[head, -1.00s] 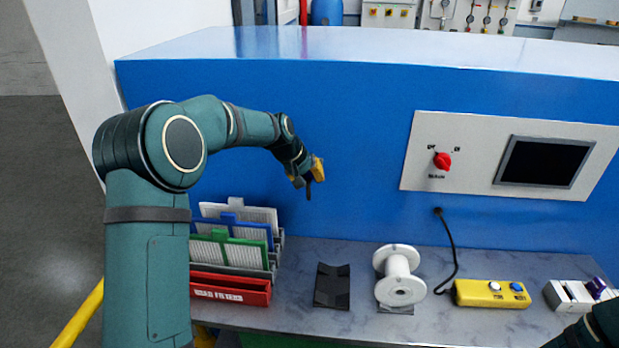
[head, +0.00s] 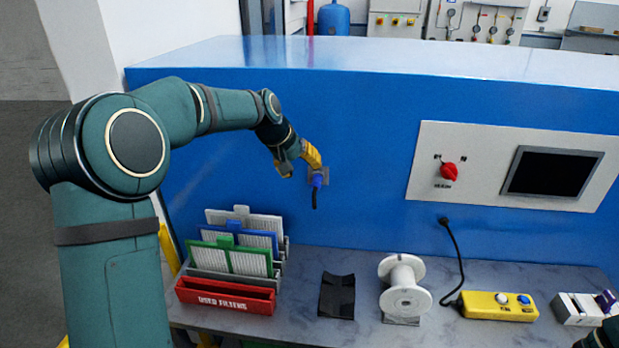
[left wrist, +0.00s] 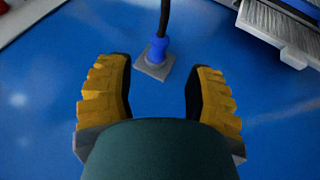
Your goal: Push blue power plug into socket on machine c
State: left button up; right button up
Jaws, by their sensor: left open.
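The blue power plug (head: 317,181) sits at a small grey square socket plate (head: 326,173) on the blue machine front. In the left wrist view the plug (left wrist: 157,50) meets the socket plate (left wrist: 153,69), with no gap that I can see. A black cable (left wrist: 165,16) runs from its back. My left gripper (head: 302,158) is open and empty, just above the plug in the head view. In the left wrist view its yellow fingers (left wrist: 158,100) stand wide apart, with the plug beyond their tips and clear of both. My right gripper does not show.
Filters in a grey rack with a red bin (head: 225,296) stand on the bench below. A black holder (head: 336,296), a white spool (head: 404,290) and a yellow button box (head: 498,305) are to the right. A panel with a red knob (head: 448,171) is on the machine.

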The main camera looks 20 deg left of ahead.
pick_arm(q)
jog(key=shift+v, duration=1.4)
